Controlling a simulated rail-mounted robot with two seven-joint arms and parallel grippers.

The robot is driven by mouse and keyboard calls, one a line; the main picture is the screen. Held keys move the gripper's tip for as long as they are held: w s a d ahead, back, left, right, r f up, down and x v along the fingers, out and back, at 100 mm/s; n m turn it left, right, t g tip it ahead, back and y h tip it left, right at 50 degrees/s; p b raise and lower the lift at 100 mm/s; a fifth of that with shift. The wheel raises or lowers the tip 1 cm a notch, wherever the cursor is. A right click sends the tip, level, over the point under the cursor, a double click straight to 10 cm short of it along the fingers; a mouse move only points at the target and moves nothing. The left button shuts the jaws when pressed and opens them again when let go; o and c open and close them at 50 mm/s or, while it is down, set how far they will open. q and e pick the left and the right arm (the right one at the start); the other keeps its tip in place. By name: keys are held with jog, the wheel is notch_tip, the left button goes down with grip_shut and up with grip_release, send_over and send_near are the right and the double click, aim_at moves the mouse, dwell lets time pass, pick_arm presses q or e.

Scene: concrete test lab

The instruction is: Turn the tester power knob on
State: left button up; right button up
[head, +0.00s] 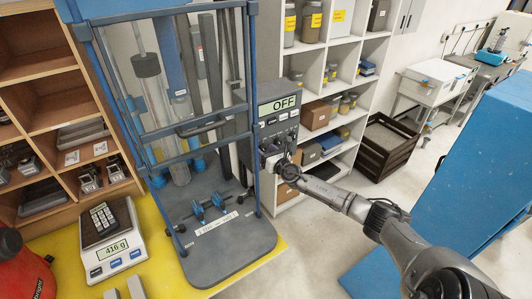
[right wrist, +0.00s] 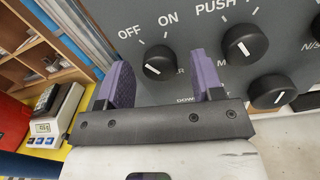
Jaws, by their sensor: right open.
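The tester's control box (head: 277,117) stands on the right side of the blue-framed tester, and its display (head: 278,104) reads OFF. In the right wrist view the black power knob (right wrist: 159,59) sits below the OFF and ON labels. A white mark shows on its left side. My right gripper (right wrist: 163,76) is open, with purple fingers on either side of the knob in the picture. I cannot tell whether they touch it. In the head view the right gripper (head: 277,161) is at the panel's lower part and hides some controls. My left gripper is not in view.
Two more black knobs (right wrist: 245,43) (right wrist: 272,89) are right of the power knob. The tester's blue frame (head: 252,95) stands close left of the panel. A scale (head: 110,242) is on the yellow table. White shelves (head: 325,70) stand behind; a blue cabinet (head: 470,150) is at right.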

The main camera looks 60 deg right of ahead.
jog(key=shift+c, duration=0.4)
jog(key=c, duration=0.8)
jog(key=shift+c, duration=0.2)
